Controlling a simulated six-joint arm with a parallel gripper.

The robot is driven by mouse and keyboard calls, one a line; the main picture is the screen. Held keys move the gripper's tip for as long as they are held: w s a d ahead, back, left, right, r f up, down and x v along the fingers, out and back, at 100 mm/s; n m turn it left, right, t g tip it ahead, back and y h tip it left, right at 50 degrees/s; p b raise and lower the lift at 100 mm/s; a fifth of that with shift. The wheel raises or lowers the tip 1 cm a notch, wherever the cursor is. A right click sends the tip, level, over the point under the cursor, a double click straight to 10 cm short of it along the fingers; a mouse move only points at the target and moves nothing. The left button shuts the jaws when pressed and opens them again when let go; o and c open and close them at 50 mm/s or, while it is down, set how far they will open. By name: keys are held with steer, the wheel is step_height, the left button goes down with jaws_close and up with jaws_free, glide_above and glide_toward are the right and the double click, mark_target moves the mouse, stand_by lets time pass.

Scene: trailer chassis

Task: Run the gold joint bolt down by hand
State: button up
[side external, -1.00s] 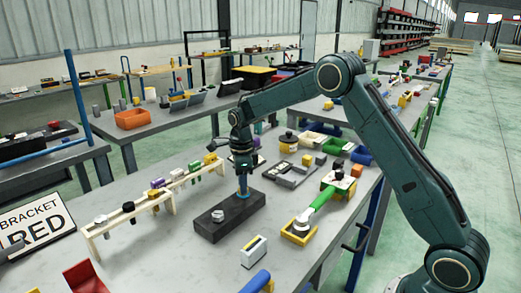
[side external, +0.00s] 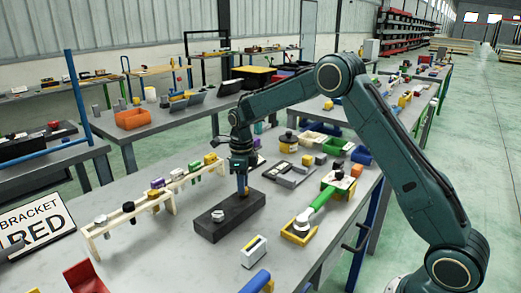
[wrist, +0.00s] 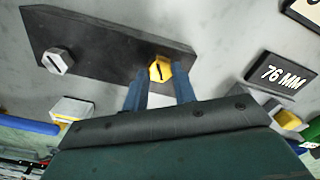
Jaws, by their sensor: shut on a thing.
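The gold joint bolt (wrist: 160,69) has a hex head with a dark slot and sits at one end of the black plate (wrist: 105,45). My gripper (wrist: 162,78) is shut on the gold bolt, with one blue finger on each side of its head. In the side view my gripper (side external: 242,190) points straight down at the far end of the black plate (side external: 228,221), and its fingers hide the gold bolt. A silver hex bolt (wrist: 57,61) with a slot stands at the plate's other end, also visible in the side view (side external: 217,214).
A wooden rack (side external: 130,213) with several coloured-head tools stands left of the plate. A green-handled tool (side external: 325,205) lies in a yellow holder to the right. A "76 MM" sign (wrist: 280,72) lies near the plate.

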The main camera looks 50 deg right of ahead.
steer(key=o, duration=0.8)
steer(key=shift+w+r, duration=0.1)
steer(key=shift+r, duration=0.15)
steer(key=shift+o, duration=1)
steer(key=shift+f, duration=0.15)
step_height(320, 180, up, 14)
